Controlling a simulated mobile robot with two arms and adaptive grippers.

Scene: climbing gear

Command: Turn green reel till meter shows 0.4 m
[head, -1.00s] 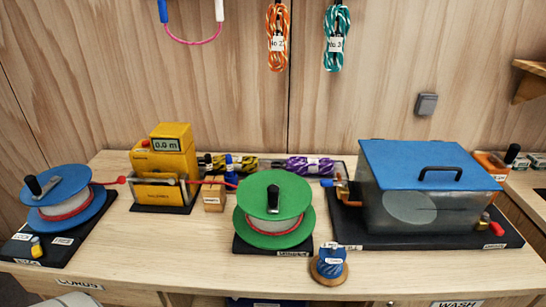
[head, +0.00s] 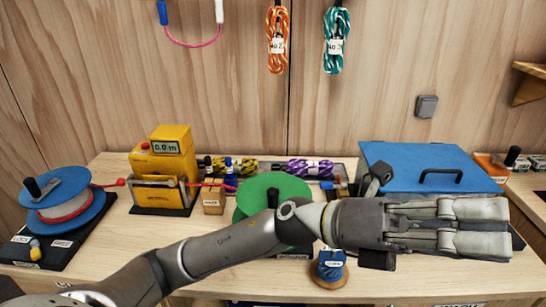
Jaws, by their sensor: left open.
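A red line (head: 208,184) runs from the meter to the green reel and also toward the blue reel (head: 62,205) at the left. My left gripper (head: 508,229) is open and empty, pointing right, in front of the blue-lidded box and well right of the green reel. My right gripper is not in view.
The blue-lidded box (head: 418,162) with a black handle fills the right of the bench, partly hidden by my gripper. A small blue spool (head: 330,272) stands at the front edge. Rope bundles (head: 303,169) lie at the back.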

